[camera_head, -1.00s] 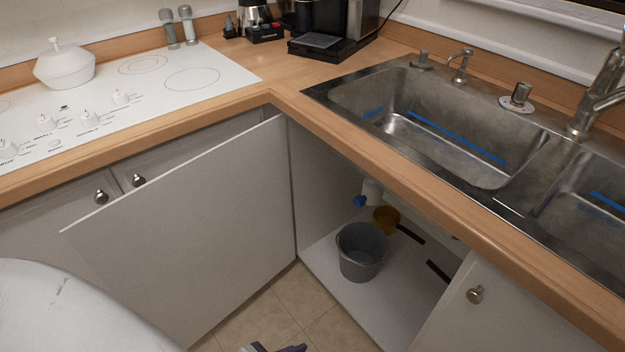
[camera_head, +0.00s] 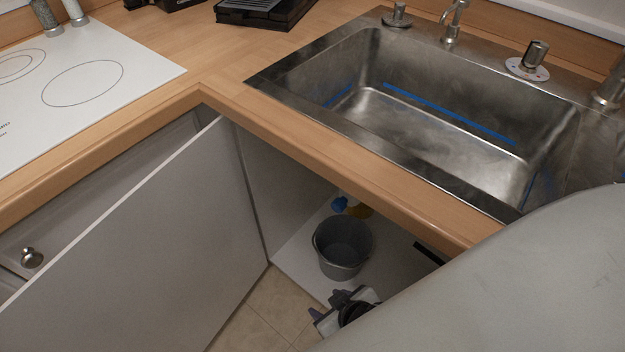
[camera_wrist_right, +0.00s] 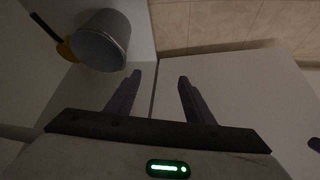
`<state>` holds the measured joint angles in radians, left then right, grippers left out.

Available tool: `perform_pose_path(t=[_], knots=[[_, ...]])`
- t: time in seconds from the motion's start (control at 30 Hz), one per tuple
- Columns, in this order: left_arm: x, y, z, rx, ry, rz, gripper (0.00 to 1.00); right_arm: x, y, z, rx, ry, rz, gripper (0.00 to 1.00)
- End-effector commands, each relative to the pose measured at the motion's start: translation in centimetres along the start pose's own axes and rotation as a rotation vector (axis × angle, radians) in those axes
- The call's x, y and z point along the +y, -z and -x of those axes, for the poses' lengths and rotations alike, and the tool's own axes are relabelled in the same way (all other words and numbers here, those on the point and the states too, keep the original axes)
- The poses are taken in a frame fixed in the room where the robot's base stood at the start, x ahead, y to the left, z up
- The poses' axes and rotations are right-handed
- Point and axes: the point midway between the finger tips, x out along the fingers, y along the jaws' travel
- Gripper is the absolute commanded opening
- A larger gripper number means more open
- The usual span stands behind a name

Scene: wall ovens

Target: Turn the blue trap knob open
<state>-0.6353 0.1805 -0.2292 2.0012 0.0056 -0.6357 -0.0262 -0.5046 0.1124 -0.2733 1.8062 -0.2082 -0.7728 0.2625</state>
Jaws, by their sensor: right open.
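The blue trap knob (camera_head: 339,204) shows in the head view inside the open cabinet under the sink, just behind the grey bucket. It is small and partly cut off by the counter edge above. It does not show clearly in the right wrist view. My right gripper (camera_head: 331,311) is low at the cabinet opening, in front of the bucket and apart from the knob. In the right wrist view its two fingers (camera_wrist_right: 158,82) are spread and empty. My left gripper is not in view.
A grey bucket (camera_head: 342,249) stands on the cabinet floor; it also shows in the right wrist view (camera_wrist_right: 101,41). A yellow-brown container (camera_head: 361,210) is behind it. The open cabinet door (camera_head: 150,245) is at left. The counter edge (camera_head: 370,180) overhangs the opening.

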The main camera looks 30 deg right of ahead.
Motion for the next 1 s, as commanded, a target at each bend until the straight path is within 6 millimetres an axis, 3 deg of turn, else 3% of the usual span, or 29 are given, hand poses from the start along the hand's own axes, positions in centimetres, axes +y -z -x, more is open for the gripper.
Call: perform_pose_path(t=[0.03,0.1,0.17,0.23,0.33,0.43,0.47,0.5,0.6,0.77,1.0], knots=[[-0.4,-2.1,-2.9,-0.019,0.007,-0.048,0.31,1.1,-1.3,-4.9,-0.050,-0.079,-0.002,0.48],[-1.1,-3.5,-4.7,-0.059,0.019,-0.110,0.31,3.5,-1.9,-8.4,-0.119,-0.235,-0.020,0.48],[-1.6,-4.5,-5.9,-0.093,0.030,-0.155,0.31,5.7,-1.3,-10.4,-0.139,-0.397,-0.039,0.48],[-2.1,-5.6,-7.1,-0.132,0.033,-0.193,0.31,7.9,0.6,-11.5,-0.101,-0.604,-0.071,0.48],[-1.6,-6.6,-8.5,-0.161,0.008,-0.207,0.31,9.7,4.9,-10.9,0.061,-0.888,-0.153,0.48],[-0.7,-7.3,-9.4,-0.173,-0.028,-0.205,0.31,9.9,9.4,-8.3,0.306,-1.113,-0.261,0.48],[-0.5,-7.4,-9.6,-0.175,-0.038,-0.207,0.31,9.7,10.5,-7.4,0.384,-1.163,-0.295,0.48],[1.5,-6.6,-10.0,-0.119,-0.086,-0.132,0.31,8.5,11.7,-7.2,0.452,-1.188,-0.367,0.48],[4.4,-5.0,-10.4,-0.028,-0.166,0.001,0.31,6.8,13.9,-5.9,0.607,-1.237,-0.496,0.48],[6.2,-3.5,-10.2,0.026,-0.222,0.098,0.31,5.7,15.5,-4.5,0.732,-1.264,-0.586,0.48],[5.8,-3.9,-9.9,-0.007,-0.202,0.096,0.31,8.4,16.0,-4.1,0.746,-1.259,-0.588,0.48]])
